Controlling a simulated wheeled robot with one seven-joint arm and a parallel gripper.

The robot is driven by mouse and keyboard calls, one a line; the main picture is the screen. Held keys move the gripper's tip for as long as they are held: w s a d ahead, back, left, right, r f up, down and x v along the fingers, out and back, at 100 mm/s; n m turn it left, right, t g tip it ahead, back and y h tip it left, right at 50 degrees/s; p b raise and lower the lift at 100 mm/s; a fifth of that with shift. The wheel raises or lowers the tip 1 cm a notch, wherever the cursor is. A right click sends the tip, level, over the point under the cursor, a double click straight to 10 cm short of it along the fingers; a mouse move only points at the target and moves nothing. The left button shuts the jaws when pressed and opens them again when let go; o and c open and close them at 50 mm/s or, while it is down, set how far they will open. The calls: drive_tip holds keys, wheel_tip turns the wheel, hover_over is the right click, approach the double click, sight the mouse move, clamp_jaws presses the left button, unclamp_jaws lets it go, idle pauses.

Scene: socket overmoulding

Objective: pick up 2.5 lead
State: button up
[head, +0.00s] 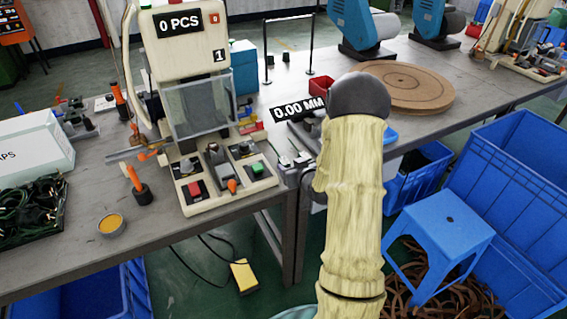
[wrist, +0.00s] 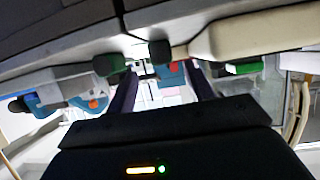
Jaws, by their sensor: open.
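I cannot tell for sure which thing is the 2.5 lead. A dark tray at the left of the head view holds a tangle of black and green leads (head: 38,212). Brown coiled strips (head: 455,290) lie low at the right. My arm's pale sleeve crosses the middle of the head view and largely hides my gripper. In the wrist view my gripper (wrist: 161,88) is open, its two dark fingers apart. Beyond it are blurred green-ended pieces (wrist: 243,68); I see nothing clearly held between the fingers.
A press machine (head: 190,50) with a control base stands on the grey table, left of my arm. A 0.00 MM display (head: 298,109) is beside my arm. A round brown board (head: 405,85) lies behind. A blue stool (head: 440,225) and blue crates (head: 515,165) fill the right.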

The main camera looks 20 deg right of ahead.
sight(285, 162)
drive_tip(key=x, duration=0.3)
drive_tip(key=shift+w+a+f, duration=0.15)
drive_tip(key=shift+w+f, duration=0.05)
drive_tip(key=shift+w, duration=0.15)
drive_tip(key=shift+c, duration=0.4)
drive_tip(key=c, duration=1)
